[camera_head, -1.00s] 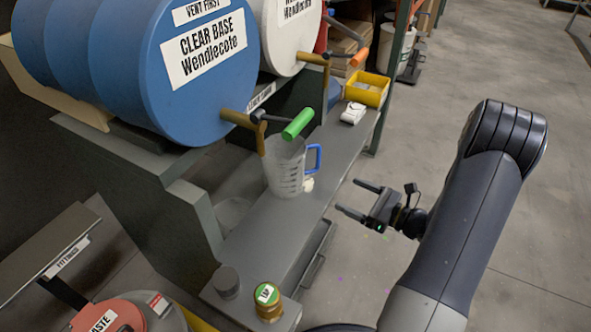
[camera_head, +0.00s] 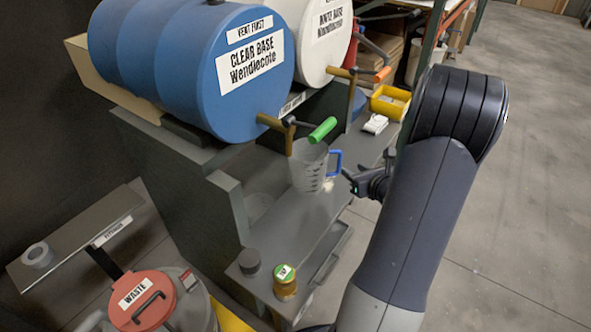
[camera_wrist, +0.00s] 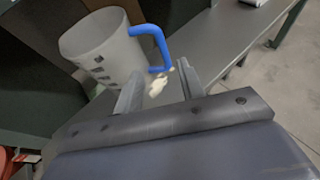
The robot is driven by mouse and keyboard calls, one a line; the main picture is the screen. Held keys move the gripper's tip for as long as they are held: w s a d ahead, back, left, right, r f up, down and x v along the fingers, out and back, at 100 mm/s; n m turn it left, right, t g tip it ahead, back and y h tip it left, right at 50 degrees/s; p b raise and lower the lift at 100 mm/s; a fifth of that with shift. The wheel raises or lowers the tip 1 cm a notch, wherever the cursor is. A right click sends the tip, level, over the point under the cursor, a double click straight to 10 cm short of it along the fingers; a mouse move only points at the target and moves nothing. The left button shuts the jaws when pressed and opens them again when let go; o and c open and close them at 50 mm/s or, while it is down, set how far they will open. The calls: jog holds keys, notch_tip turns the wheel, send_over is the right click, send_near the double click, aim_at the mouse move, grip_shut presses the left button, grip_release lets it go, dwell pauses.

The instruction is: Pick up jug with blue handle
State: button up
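The jug (camera_head: 307,172) is a translucent grey measuring jug with dark marks and a blue handle (camera_head: 336,163). It stands upright on the grey shelf under the green-handled tap of the blue drum. In the wrist view the jug (camera_wrist: 100,48) is at upper left, and its blue handle (camera_wrist: 156,42) points right, just beyond my fingertips. My gripper (camera_head: 347,178) is beside the handle on its right, partly hidden by my arm. In the wrist view my gripper (camera_wrist: 157,78) is open, with its two fingers apart and no handle between them.
A small white lump (camera_wrist: 158,86) lies by the jug, seen between my fingers. The blue drum (camera_head: 235,75) overhangs the shelf. A gold-coloured tin (camera_head: 285,284) stands at the shelf's near end. A white item (camera_head: 375,124) and yellow bin (camera_head: 390,102) are farther along.

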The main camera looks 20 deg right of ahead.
aim_at(338, 172)
jog(key=x, duration=0.5)
jog(key=shift+d+b+x, duration=0.15)
jog(key=shift+b+x, duration=0.15)
jog(key=shift+x, duration=1.05)
jog(key=shift+d+b+x, duration=0.1)
jog(key=shift+b+x, duration=0.15)
jog(key=shift+x, duration=1.1)
grip_shut()
